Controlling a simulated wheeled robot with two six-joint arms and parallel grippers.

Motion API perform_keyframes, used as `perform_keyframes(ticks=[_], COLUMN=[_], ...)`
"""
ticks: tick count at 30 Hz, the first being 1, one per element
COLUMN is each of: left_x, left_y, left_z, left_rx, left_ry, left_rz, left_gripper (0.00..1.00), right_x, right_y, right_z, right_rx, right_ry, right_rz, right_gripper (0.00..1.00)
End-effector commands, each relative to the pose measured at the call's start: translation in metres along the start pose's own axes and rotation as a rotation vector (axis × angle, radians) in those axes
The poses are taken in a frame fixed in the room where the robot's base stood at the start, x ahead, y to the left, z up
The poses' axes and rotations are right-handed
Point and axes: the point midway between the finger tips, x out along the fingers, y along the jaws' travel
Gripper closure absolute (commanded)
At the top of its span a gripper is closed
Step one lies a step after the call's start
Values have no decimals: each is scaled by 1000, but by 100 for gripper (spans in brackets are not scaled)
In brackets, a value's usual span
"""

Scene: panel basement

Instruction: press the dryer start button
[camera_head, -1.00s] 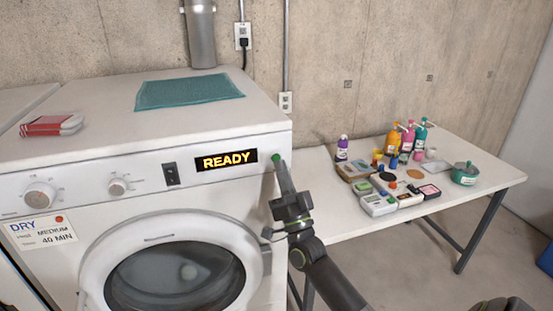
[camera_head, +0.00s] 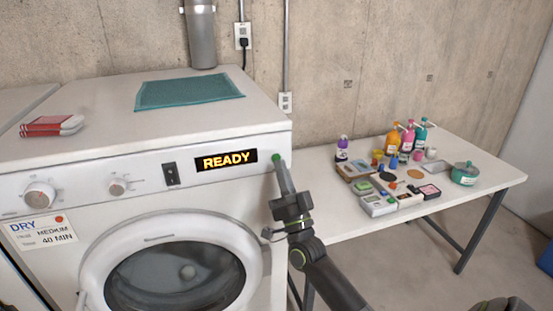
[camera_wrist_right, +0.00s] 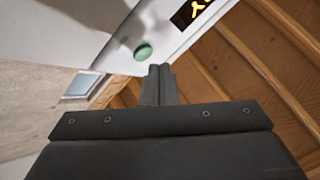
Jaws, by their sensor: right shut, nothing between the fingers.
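The white dryer (camera_head: 60,205) stands at the left, with a display (camera_head: 226,160) reading READY on its front panel. The green start button (camera_head: 276,157) is at the right end of that panel, just beyond my right gripper's tip. My right gripper (camera_head: 281,166) is shut and empty, its fingers pointing up at the button. In the right wrist view the round green button (camera_wrist_right: 143,51) lies just above and left of the shut fingertips (camera_wrist_right: 160,68). A small gap shows there between tips and button. My left gripper is not in view.
A teal cloth (camera_head: 188,91) and a red and white folded item (camera_head: 52,125) lie on the dryer top. A white table (camera_head: 350,225) at the right holds bottles, a pot and several small boxes.

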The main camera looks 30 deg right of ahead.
Motion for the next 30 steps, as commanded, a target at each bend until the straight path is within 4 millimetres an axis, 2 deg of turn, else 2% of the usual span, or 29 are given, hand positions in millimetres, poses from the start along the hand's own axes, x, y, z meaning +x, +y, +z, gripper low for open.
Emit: perform_keyframes(ticks=[30], left_x=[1], left_y=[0], left_z=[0], left_rx=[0], left_ry=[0], left_rz=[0], left_gripper=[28], right_x=[6], right_y=[4], right_z=[4], right_rx=[0], right_ry=[0], right_rz=[0], right_gripper=[100])
